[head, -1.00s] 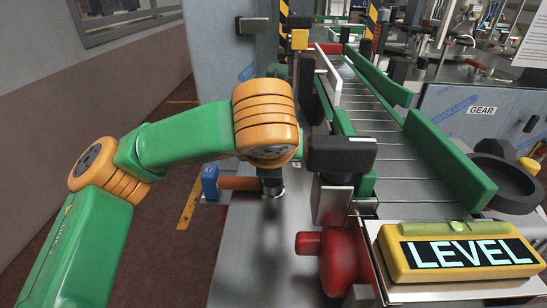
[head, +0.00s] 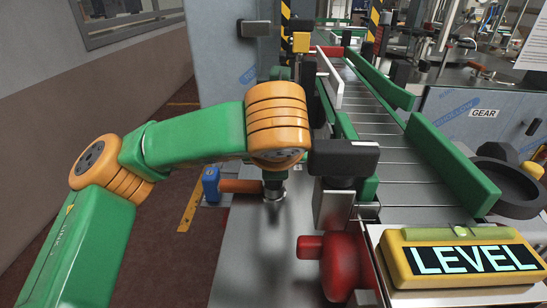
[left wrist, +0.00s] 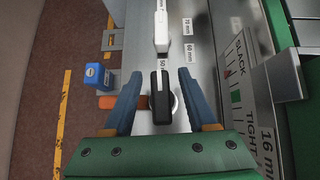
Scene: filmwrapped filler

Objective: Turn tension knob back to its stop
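In the left wrist view a black knob (left wrist: 160,97) with a white line along its top sits on a silver round seat. A plate marked SLACK and TIGHT (left wrist: 240,92) stands to its right; I take this for the tension knob. My left gripper (left wrist: 161,80) is open, its two blue fingers on either side of the knob with visible gaps. My right gripper is in neither view.
A blue block (head: 211,184) with an orange bar (head: 240,186) lies just left of the knob. A black-topped post (head: 342,158) stands close on the right, beside the conveyor (head: 385,135). A red fitting (head: 340,262) and a yellow LEVEL box (head: 395,262) are nearer.

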